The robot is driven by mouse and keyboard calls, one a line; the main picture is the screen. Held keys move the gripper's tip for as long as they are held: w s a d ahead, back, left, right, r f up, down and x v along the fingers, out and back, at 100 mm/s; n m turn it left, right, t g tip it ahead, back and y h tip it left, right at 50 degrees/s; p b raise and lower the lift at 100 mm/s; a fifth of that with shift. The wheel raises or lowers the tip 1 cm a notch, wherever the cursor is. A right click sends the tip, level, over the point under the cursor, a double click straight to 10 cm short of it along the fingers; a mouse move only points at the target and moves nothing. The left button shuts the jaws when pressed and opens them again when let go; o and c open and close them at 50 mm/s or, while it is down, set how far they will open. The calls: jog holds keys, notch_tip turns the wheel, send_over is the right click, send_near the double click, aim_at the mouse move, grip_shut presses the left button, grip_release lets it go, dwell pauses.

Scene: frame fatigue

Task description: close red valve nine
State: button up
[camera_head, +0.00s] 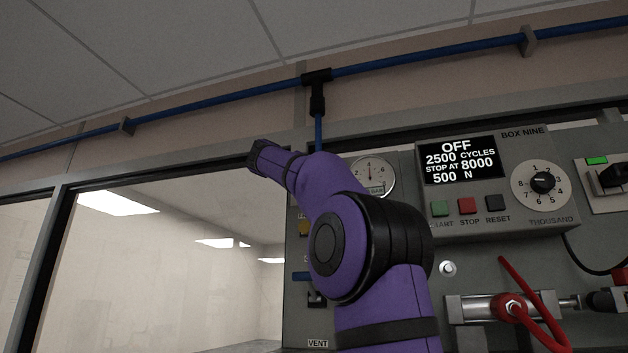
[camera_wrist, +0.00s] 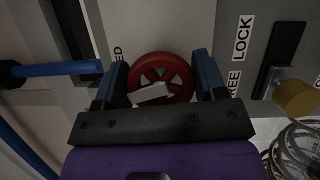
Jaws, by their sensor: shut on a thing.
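A red valve wheel (camera_wrist: 178,68) with spokes sits on a grey panel in the wrist view. My gripper (camera_wrist: 160,70) has its two blue-grey fingers on the left and right of the wheel's rim and is shut on it. A small pale piece (camera_wrist: 152,94) lies across the lower part of the wheel; I cannot tell what it is. Part of a label ending in "ED" shows to the left of the wheel, the rest hidden. In the head view my purple arm stands before the panel, and neither the wheel nor my fingertips can be made out.
A control box (camera_head: 490,185) marked BOX NINE reads OFF, 2500 cycles. A pressure gauge (camera_head: 371,175) is partly behind my arm. A blue pipe (camera_head: 430,62) runs overhead. A brass-coloured knob (camera_wrist: 296,98) and coiled cable (camera_wrist: 294,150) are at the right of the wrist view.

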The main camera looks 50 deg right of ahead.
jog(key=shift+f+m+y, duration=0.1)
jog(key=shift+m+y, duration=0.5)
jog(key=shift+m, duration=0.8)
jog(key=o, duration=0.9)
jog(key=a, duration=0.7)
jog(key=a+r, duration=0.1)
jog(key=a, duration=0.2)
jog(key=shift+a, duration=0.4)
